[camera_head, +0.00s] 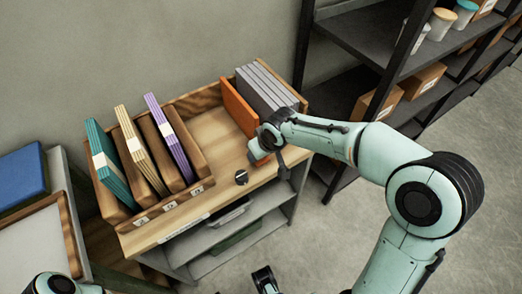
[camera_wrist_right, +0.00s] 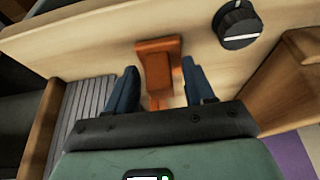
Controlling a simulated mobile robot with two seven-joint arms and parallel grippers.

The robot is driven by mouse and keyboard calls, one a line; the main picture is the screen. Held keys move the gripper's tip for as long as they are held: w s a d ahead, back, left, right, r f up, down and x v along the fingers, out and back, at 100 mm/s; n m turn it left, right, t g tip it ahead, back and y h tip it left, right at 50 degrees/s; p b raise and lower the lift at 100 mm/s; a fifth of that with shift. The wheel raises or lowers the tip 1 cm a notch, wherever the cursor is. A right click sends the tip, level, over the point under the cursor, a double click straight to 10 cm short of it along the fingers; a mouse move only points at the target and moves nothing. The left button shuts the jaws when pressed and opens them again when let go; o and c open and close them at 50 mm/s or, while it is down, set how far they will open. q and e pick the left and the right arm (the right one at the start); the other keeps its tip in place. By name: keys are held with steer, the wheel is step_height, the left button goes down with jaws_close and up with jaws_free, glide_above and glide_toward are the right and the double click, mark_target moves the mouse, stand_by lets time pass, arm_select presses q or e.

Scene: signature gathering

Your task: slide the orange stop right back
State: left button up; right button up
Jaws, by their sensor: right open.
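The orange stop (camera_head: 238,105) stands upright on the wooden table unit, beside the grey volumes (camera_head: 268,84). My right gripper (camera_head: 264,148) is at its front end. In the right wrist view the orange stop (camera_wrist_right: 157,68) lies between the two blue fingers of my right gripper (camera_wrist_right: 162,88), which are open with a gap on each side. The stop's lower part is partly hidden by my gripper in the head view. A dark piece of what looks like my left gripper (camera_head: 265,279) shows at the bottom edge, too cut off to read.
Teal, cream and purple folders (camera_head: 160,138) stand between wooden dividers at the left, with bare wood (camera_head: 215,130) between them and the stop. A black knob (camera_head: 241,177) sits at the front; it also shows in the wrist view (camera_wrist_right: 238,24). Dark shelving (camera_head: 345,45) stands at the right.

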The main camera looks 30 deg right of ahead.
steer(key=p+v, duration=0.2)
steer(key=v, duration=1.1)
steer(key=shift+r, duration=0.2)
